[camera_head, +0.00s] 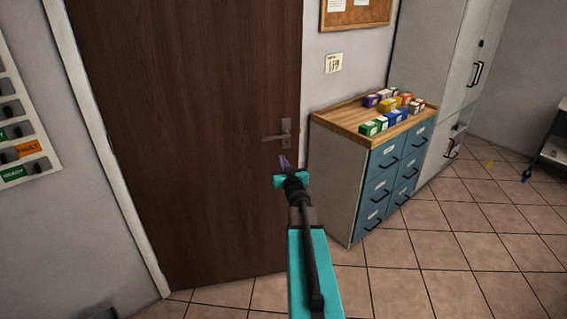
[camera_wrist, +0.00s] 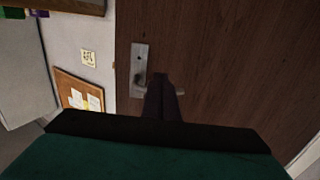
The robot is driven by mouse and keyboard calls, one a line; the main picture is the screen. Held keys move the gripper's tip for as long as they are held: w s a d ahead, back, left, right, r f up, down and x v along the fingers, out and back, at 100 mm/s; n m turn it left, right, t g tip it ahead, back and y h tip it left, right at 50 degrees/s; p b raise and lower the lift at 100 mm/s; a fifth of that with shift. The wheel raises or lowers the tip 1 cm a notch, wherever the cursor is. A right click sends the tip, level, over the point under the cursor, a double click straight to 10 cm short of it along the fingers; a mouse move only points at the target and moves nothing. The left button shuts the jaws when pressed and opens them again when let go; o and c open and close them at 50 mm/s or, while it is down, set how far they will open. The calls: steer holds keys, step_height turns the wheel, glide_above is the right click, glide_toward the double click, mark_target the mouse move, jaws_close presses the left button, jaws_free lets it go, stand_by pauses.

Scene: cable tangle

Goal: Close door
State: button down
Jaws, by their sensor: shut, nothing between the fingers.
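The dark brown wooden door (camera_head: 190,110) stands in its pale frame and fills the left middle of the head view. It also fills the right side of the wrist view (camera_wrist: 240,70). Its metal lever handle (camera_head: 284,134) sits near the door's right edge. In the wrist view the handle plate (camera_wrist: 139,70) is visible, with the lever partly hidden behind my fingers. My gripper (camera_head: 284,161) is shut and empty, just below and in front of the handle. I cannot tell whether the fingers touch the lever or the door.
A cabinet (camera_head: 335,180) with blue drawers and several small boxes on its wooden top stands right of the door. A tall grey locker (camera_head: 435,50) stands beyond it. A wall rack (camera_head: 22,125) hangs at left. The tiled floor (camera_head: 450,250) at lower right is clear.

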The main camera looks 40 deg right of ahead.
mark_target(275, 143)
steer(key=shift+p+x, duration=1.4)
steer(key=shift+x, duration=4.4)
